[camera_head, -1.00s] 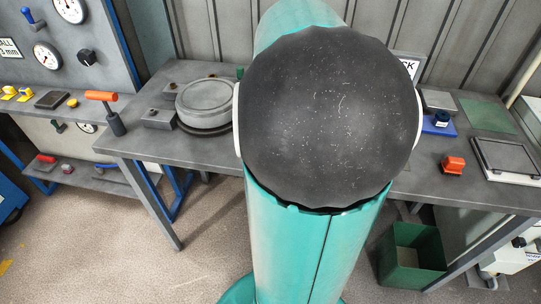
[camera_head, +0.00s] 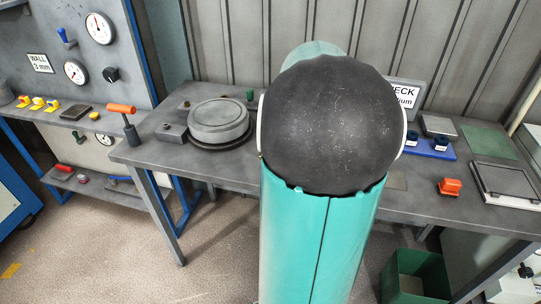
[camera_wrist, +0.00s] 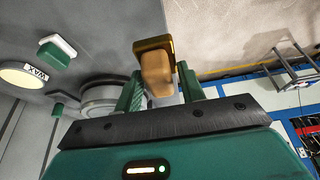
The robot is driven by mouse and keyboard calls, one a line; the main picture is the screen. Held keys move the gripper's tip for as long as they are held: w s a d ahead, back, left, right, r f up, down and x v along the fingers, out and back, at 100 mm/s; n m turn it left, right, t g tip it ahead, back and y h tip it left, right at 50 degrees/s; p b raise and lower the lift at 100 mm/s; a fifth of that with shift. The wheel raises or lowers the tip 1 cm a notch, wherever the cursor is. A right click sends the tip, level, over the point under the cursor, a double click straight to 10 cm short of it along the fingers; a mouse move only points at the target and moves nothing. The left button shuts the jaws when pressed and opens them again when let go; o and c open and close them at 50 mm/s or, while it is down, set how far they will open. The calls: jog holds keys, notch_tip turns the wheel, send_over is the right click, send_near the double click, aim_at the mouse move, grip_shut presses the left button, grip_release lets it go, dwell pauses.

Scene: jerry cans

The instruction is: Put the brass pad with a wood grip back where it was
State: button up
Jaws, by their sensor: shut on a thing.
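The brass pad (camera_wrist: 152,44) with its wood grip (camera_wrist: 156,70) shows in the wrist view, held between the green fingers of my gripper (camera_wrist: 158,72). My gripper is shut on the wood grip, with the brass plate beyond the fingertips. In the head view my arm hides the middle of the bench, and neither the gripper nor the pad is seen there.
The grey bench (camera_head: 240,172) carries a round grey disc (camera_head: 218,117) at left, a blue stand (camera_head: 430,147), an orange-topped block (camera_head: 449,187) and a framed plate (camera_head: 505,182) at right. A green bin (camera_head: 415,278) stands below.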

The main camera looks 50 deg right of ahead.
jog(key=w+d+f, duration=0.1)
jog(key=d+f, duration=0.1)
jog(key=w+d+f, duration=0.1)
jog(key=d+f, duration=0.1)
jog(key=w+d+f, duration=0.1)
jog(key=d+f, duration=0.1)
jog(key=shift+w+f, duration=0.1)
jog(key=shift+w, duration=0.25)
jog(key=shift+w+d+f, duration=0.1)
jog(key=shift+d+f, duration=0.2)
jog(key=shift+f, duration=0.15)
jog(key=shift+w+d+f, duration=0.1)
jog(key=shift+d+f, duration=0.05)
jog(key=shift+f, duration=1.5)
jog(key=shift+f, duration=0.1)
jog(key=o, duration=0.9)
jog(key=shift+o, duration=0.2)
jog(key=v, duration=1.2)
